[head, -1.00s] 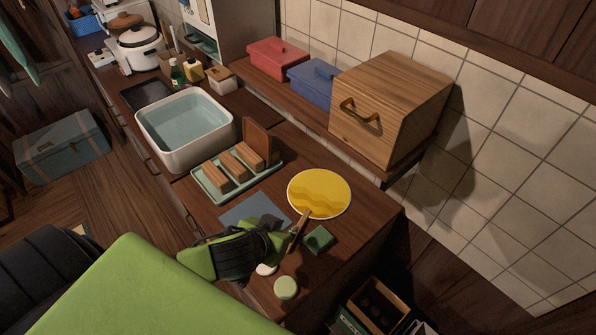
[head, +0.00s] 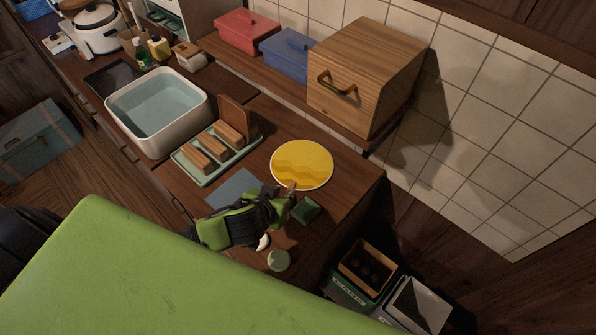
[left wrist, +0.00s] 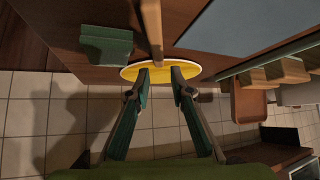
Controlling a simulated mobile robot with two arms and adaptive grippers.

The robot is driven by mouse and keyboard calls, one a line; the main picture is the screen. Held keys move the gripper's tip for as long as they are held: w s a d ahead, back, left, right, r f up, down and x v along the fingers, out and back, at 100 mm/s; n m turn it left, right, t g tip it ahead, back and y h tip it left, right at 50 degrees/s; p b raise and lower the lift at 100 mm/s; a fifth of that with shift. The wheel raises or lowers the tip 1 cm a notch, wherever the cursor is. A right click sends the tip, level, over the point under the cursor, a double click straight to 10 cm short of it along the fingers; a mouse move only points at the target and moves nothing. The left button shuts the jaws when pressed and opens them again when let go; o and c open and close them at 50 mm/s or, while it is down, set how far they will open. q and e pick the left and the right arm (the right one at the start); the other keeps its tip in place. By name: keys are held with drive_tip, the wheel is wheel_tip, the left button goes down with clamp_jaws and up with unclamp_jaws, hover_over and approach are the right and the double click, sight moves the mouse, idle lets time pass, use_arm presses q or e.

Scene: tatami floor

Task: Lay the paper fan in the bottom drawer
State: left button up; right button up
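The paper fan (head: 302,164) is a yellow disc with a wavy pattern and a wooden handle, lying on the dark wooden counter. My left gripper (head: 287,196) is over its handle, close to the disc, and hides most of the handle in the head view. In the left wrist view the two fingers (left wrist: 159,80) are apart, with the handle (left wrist: 153,30) in line with the gap between them and the yellow disc (left wrist: 160,74) beyond. No finger visibly presses on the handle. My right gripper is out of view. The bottom drawer cannot be made out.
A green block (head: 306,209) and a pale green round item (head: 278,260) lie close to my gripper. A tray with wooden blocks (head: 207,175) and a white water basin (head: 185,88) are to the left. Crates (head: 350,296) stand below the counter's right end.

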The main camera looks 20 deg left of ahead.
sight(295, 179)
use_arm(q)
drive_tip(key=shift+p+x, duration=0.65)
drive_tip(key=shift+x, duration=1.85)
drive_tip(key=shift+s+d+f, duration=0.1)
drive_tip(key=shift+s+f, duration=0.05)
clamp_jaws()
